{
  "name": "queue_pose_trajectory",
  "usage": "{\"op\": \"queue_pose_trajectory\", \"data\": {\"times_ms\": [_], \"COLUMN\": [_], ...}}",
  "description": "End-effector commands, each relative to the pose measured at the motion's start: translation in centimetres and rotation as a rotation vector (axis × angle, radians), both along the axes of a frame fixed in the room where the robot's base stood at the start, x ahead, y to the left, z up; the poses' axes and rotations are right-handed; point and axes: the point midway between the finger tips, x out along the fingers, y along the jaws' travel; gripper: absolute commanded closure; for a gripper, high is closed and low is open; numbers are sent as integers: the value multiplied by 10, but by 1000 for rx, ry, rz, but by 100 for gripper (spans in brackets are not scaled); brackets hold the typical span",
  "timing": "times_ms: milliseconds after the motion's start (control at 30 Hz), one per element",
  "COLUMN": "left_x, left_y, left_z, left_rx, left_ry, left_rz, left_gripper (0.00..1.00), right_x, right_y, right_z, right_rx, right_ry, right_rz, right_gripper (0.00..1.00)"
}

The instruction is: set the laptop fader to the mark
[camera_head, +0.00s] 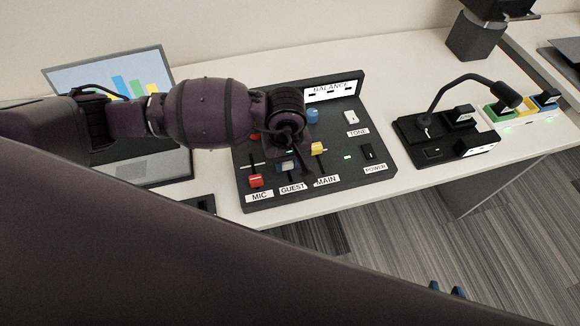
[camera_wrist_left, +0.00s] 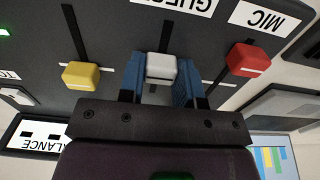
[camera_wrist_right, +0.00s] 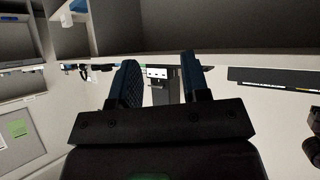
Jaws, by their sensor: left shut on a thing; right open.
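The mixer panel (camera_head: 380,185) stands on the table, with faders labelled MIC, GUEST and MAIN; I read no LAPTOP label. My left gripper (camera_head: 288,163) is shut on the pale grey fader cap (camera_wrist_left: 161,66) in the GUEST slot. Its blue fingers (camera_wrist_left: 158,76) stand either side of the cap. The red MIC cap (camera_head: 256,181) and yellow MAIN cap (camera_head: 319,148) are on either side, clear of the fingers. White lines cross the panel near the slots; which one is the grey cap's mark I cannot tell. My right gripper (camera_wrist_right: 160,82) is open and empty, below the table's front edge.
An open laptop (camera_head: 150,165) stands behind my left arm. My left arm hides part of the panel.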

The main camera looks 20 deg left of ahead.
Motion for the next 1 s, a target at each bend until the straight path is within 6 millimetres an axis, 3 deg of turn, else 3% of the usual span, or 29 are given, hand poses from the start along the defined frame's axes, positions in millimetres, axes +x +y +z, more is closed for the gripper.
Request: {"op": "queue_pose_trajectory", "data": {"times_ms": [133,400,433,600,1000], "left_x": [19,20,20,20,20], "left_y": [13,14,14,14,13], "left_z": [-2,0,0,0,9], "left_rx": [2,1,1,1,0], "left_ry": [0,-1,-1,-1,-4], "left_rz": [2,2,2,2,0], "left_gripper": [100,100,67,43,43], "right_x": [4,12,11,9,7], "right_y": [2,3,3,2,1], "right_z": [-6,6,6,3,2], "right_rx": [1,2,1,0,-2], "right_ry": [-1,-27,-26,-19,-13], "right_rz": [4,8,9,7,8], "right_gripper": [57,57,57,57,57]}}
